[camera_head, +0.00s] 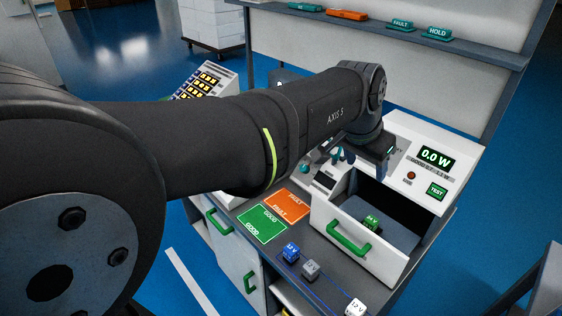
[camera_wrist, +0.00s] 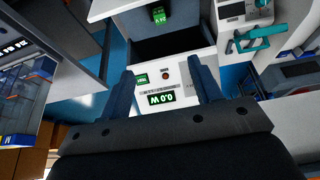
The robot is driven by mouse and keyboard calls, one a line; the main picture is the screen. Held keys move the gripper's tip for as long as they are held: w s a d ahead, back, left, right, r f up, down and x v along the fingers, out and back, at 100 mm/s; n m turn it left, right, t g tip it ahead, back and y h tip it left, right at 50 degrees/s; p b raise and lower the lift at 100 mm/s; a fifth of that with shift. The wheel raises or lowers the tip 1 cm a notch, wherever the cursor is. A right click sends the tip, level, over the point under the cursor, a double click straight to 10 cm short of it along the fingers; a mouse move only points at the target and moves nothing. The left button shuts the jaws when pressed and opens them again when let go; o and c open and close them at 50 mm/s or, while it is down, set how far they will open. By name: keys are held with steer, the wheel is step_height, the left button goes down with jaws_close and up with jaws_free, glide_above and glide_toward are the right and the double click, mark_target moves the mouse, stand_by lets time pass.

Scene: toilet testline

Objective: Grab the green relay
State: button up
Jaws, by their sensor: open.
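The green relay (camera_head: 371,222) is a small block inside the open drawer (camera_head: 340,236) of the white tester. It also shows at the top of the wrist view (camera_wrist: 159,15), beyond my fingertips. My gripper (camera_wrist: 161,65) is open and empty, its two dark fingers spread in front of the tester's panel. In the head view my gripper (camera_head: 382,149) is over the tester, behind the drawer, and partly hidden by my arm. It is apart from the relay.
The tester's panel (camera_head: 411,163) reads 0.0 W. Green GOOD (camera_head: 262,224) and orange FAULT (camera_head: 288,205) pads lie left of the drawer. Blue (camera_head: 291,252), grey (camera_head: 311,269) and white (camera_head: 355,307) relays stand near the front edge. A teal-handled object (camera_wrist: 255,38) is at right.

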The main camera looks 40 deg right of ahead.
glide_above(372, 220)
steer(key=a, duration=0.3)
steer(key=f, duration=2.3)
steer(key=shift+s+d+f, duration=0.1)
steer(key=shift+s+d, duration=0.15)
steer(key=shift+w+x, duration=0.15)
steer(key=shift+x, duration=1.4)
steer(key=shift+w+x, duration=0.15)
steer(key=shift+x, duration=1.4)
steer(key=shift+d, duration=0.15)
steer(key=c, duration=1.2)
steer(key=shift+o, duration=0.2)
